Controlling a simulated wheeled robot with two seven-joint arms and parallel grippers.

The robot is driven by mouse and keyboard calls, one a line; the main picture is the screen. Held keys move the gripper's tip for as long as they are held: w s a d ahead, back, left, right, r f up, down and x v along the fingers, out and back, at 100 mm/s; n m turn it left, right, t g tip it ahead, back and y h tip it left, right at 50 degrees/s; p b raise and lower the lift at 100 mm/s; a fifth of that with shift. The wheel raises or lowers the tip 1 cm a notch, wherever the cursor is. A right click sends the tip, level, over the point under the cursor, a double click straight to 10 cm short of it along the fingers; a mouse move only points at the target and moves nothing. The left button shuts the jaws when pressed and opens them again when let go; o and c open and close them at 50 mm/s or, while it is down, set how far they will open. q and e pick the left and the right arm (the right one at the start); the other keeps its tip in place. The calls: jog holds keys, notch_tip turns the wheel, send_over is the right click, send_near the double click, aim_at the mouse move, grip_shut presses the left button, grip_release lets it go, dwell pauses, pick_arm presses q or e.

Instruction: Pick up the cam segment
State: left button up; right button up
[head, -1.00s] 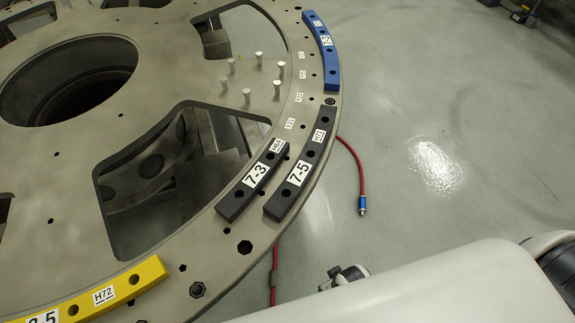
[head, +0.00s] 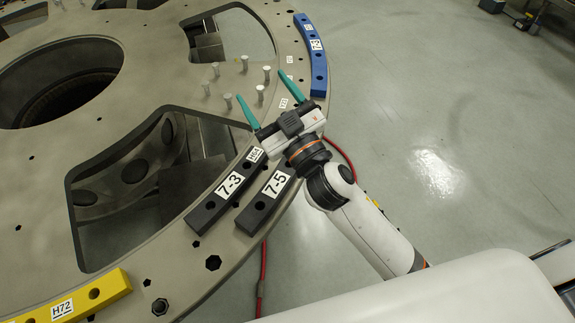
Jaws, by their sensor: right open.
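Several curved cam segments lie on the grey turret plate (head: 150,85). A black segment labelled 7-3 (head: 209,211) lies beside a black segment labelled 7-5 (head: 252,217) near the rim; the far end of 7-5 is hidden by my right gripper. A blue segment (head: 318,68) lies farther back on the rim. A yellow segment (head: 112,287) is at the lower left, cut by the frame edge. My right gripper (head: 260,84) is open and empty over the plate, between the black and blue segments, its teal fingers pointing toward the upright pegs. My left gripper is out of view.
Several upright metal pegs (head: 244,63) stand on the plate close to the right fingertips. The plate has large cutouts (head: 130,175) and a round central opening (head: 60,80). A red hose (head: 263,268) shows below the rim.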

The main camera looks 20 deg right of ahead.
jog(key=s+a+r+n+g+y, duration=0.3)
jog(key=a+r+n+g+y, duration=0.3)
jog(key=a+n+y, duration=0.45)
jog(key=s+a+f+n+g+y, duration=0.3)
jog(key=s+a+f+n+g, duration=0.15)
jog(key=n+g, duration=0.8)
jog(key=m+g+h, duration=0.2)
jog(key=h, duration=1.8)
send_over(286, 166)
notch_tip(286, 166, down, 12)
jog(key=f, duration=0.2)
jog(key=f+p, duration=0.1)
jog(key=d+f, duration=0.1)
jog(key=f, duration=0.1)
jog(key=shift+s+f+p, duration=0.25)
jog(key=shift+f+p, duration=0.1)
notch_tip(286, 166, down, 6)
jog(key=shift+r+p, duration=0.25)
jog(key=shift+p, duration=0.75)
jog(key=shift+f, duration=0.4)
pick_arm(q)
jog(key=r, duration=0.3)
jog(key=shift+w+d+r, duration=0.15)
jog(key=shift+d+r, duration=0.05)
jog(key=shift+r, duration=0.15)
